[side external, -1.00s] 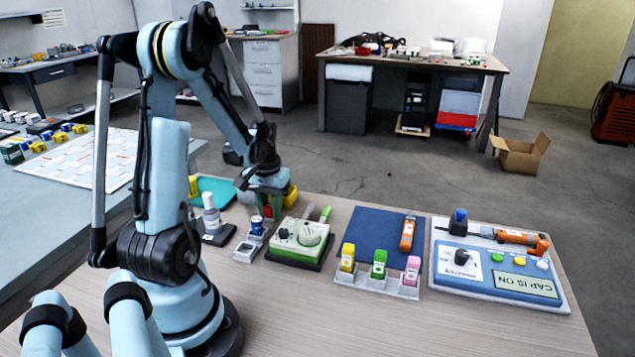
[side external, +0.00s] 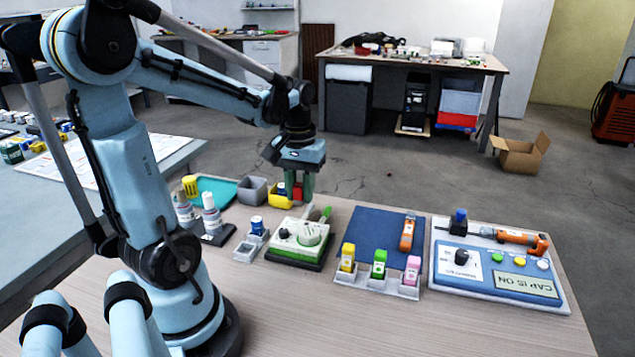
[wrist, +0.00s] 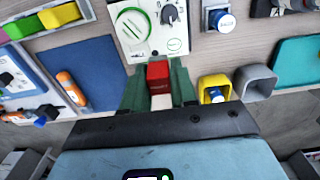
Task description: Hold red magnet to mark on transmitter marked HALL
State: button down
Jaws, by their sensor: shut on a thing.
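My gripper (side external: 297,190) is shut on the red magnet (wrist: 158,74), a small red block held between its green fingertips. In the side view the red magnet (side external: 297,193) is partly hidden by the fingers. It is held behind the green and white device (side external: 298,240), apart from the blue-capped pieces. One blue-capped piece (side external: 257,225) stands in a small grey holder. Another blue-capped piece (wrist: 215,94) is in the yellow bin (wrist: 212,81). I cannot read HALL on any piece, so I cannot tell which is the transmitter.
A grey bin (side external: 252,190) and teal tray (side external: 217,188) lie left of the gripper. White bottles (side external: 211,213) stand nearer my base. A blue mat (side external: 375,228), a rack of yellow, green and pink pieces (side external: 395,285) and a panel (side external: 500,285) lie to the right.

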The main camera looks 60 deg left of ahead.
aim_at(292, 222)
jog(key=shift+d+r, duration=0.15)
jog(key=shift+d, duration=0.1)
jog(key=c, duration=1.5)
grip_release()
jog(key=shift+c, duration=1.1)
jog(key=shift+s+a+f, duration=0.15)
jog(key=shift+s+a, duration=0.15)
jog(key=shift+a, duration=0.35)
jog(key=shift+s+a+f, duration=0.15)
jog(key=shift+s+a, duration=0.15)
jog(key=shift+a, duration=0.3)
jog(key=shift+f, duration=1.95)
jog(key=shift+f, duration=0.9)
jog(key=shift+r, duration=0.1)
notch_tip(292, 222, up, 7)
